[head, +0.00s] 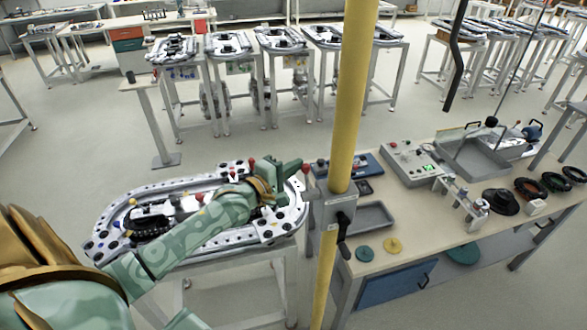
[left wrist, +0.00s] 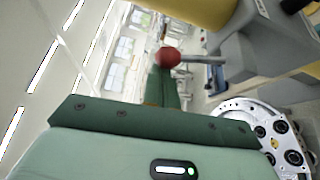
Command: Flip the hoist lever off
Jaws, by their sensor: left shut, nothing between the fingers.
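A grey lever box (head: 336,208) is fixed to the yellow post (head: 348,100). A lever with a red ball knob (head: 305,169) sticks out from its left side. In the left wrist view the red knob (left wrist: 168,58) sits on a thin metal rod running to the grey box (left wrist: 238,58). My left gripper (head: 296,164) is shut and empty, right beside the knob. In the left wrist view its green fingers (left wrist: 165,84) reach up close to the knob; I cannot tell whether they touch it. My right gripper is not in view.
An oval track table (head: 110,198) stands under my left arm. Right of the post is a workbench (head: 420,245) with a grey tray (head: 372,216), a control box (head: 412,163) and discs. The floor behind is open, with more track tables further back.

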